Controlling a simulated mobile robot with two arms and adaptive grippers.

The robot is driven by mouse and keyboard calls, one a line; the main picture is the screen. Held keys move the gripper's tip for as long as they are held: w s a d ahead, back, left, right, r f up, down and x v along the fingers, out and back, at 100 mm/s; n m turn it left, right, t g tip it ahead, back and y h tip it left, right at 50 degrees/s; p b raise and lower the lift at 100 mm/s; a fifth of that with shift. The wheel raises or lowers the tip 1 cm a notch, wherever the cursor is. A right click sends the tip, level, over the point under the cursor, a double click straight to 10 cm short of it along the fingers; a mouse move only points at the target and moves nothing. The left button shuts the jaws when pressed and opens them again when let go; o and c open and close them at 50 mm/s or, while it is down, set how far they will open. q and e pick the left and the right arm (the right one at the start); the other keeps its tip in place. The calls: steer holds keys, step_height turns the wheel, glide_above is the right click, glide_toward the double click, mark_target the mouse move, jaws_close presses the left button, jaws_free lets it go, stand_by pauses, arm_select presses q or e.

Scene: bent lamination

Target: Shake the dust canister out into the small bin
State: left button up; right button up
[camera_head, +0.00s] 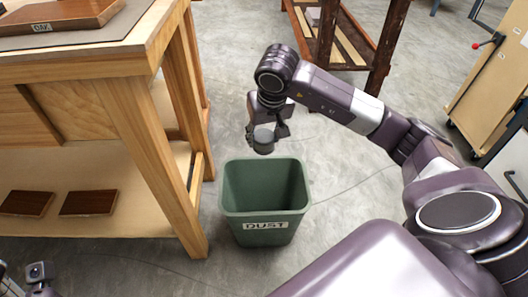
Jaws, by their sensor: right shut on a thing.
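The small bin (265,226) is green, open at the top, and labelled DUST. It stands on the concrete floor and looks empty inside. My right gripper (266,131) points down above the back of the bin. It is shut on the dust canister (264,142), a small grey cup-like thing with a lighter upper part. The canister hangs roughly over the bin's rear rim. Its contents cannot be seen. Part of my left arm (38,272) shows at the bottom left corner; its fingertips are not visible.
A wooden workbench (125,62) stands at the left, its leg close to the bin. It bears a board labelled OAK (60,14), and two dark wood pieces (88,203) lie on its lower shelf. Another wooden rack stands behind. The floor right of the bin is free.

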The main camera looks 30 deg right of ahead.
mark_target(264, 149)
steer(key=f, duration=0.4)
steer(key=shift+s+a, duration=0.2)
steer(key=shift+s, duration=0.15)
steer(key=shift+w+d+f, duration=0.1)
steer(key=shift+w+f, duration=0.15)
steer(key=shift+f, duration=0.05)
steer(key=r, duration=0.3)
steer(key=shift+w+d+r, duration=0.15)
steer(key=shift+w+r, duration=0.05)
steer(key=shift+r, duration=0.05)
steer(key=shift+s+r, duration=0.2)
steer(key=shift+r, duration=0.1)
step_height(264, 149, down, 4)
steer(key=shift+f, duration=0.15)
